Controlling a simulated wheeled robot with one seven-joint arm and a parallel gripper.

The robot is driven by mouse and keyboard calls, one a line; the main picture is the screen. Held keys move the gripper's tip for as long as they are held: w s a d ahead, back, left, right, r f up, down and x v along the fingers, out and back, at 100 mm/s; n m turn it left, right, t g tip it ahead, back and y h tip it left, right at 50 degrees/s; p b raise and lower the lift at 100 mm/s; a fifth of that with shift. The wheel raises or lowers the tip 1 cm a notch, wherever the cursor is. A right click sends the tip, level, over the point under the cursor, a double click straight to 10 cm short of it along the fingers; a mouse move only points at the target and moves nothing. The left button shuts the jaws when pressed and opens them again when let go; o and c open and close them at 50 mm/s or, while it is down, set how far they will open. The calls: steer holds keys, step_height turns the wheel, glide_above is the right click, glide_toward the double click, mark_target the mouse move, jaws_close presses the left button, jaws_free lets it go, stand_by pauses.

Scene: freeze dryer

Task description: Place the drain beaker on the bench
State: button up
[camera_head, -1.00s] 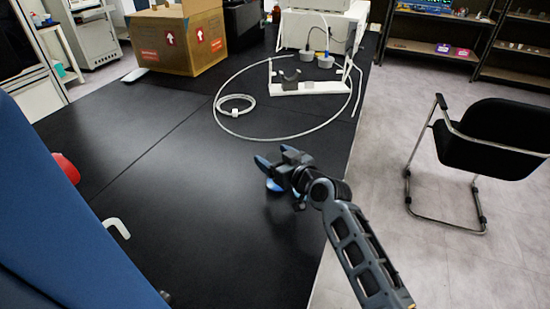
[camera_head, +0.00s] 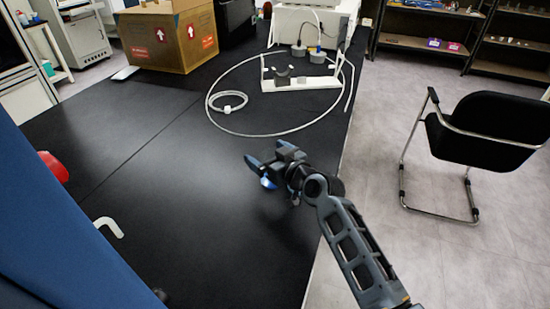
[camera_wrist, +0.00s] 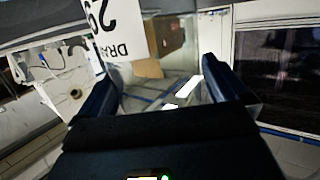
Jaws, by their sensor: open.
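In the head view my gripper (camera_head: 262,168) is over the right part of the black bench (camera_head: 190,175), its two dark blue fingers apart. The wrist view shows the open fingers (camera_wrist: 155,90) with clear, glassy surfaces between and beyond them. A white label (camera_wrist: 112,25) with black upside-down lettering, partly reading "DRA", is at the top, near the left finger. It appears to belong to the clear drain beaker, whose full outline I cannot make out. No beaker is distinct in the head view. I cannot tell whether the fingers touch it.
A coiled hose (camera_head: 228,108) and a white stand (camera_head: 300,84) lie farther back on the bench. A cardboard box (camera_head: 168,40) is at the back left. A white hook-shaped piece (camera_head: 108,227) is at left. The bench middle is clear. A black chair (camera_head: 490,130) stands at right.

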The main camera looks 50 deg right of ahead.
steer(key=shift+s+a+r, duration=0.1)
steer(key=shift+s, duration=0.2)
steer(key=b+v, duration=0.2)
steer(key=v, duration=0.9)
steer(key=shift+g, duration=0.4)
steer(key=s+a+f, duration=0.1)
steer(key=s+a, duration=0.1)
steer(key=s+a+f, duration=0.1)
steer(key=s+a, duration=0.3)
steer(key=shift+s+a+f, duration=0.4)
steer(key=shift+y, duration=0.3)
steer(key=s+a, duration=0.1)
steer(key=s, duration=0.1)
steer(key=s+a, duration=0.3)
steer(key=s, duration=0.1)
steer(key=shift+s+a+f, duration=0.1)
steer(key=shift+a+f, duration=0.1)
steer(key=shift+a, duration=0.1)
steer(key=s+a+r+n+y, duration=0.1)
steer(key=s+a+r, duration=0.2)
steer(key=s, duration=0.4)
steer(key=s+a+r+n+y, duration=0.1)
steer(key=s+a+r, duration=0.3)
steer(key=s, duration=0.4)
steer(key=shift+a+r+n+y, duration=0.3)
steer(key=shift+a+n+y, duration=0.1)
steer(key=shift+a+y, duration=0.25)
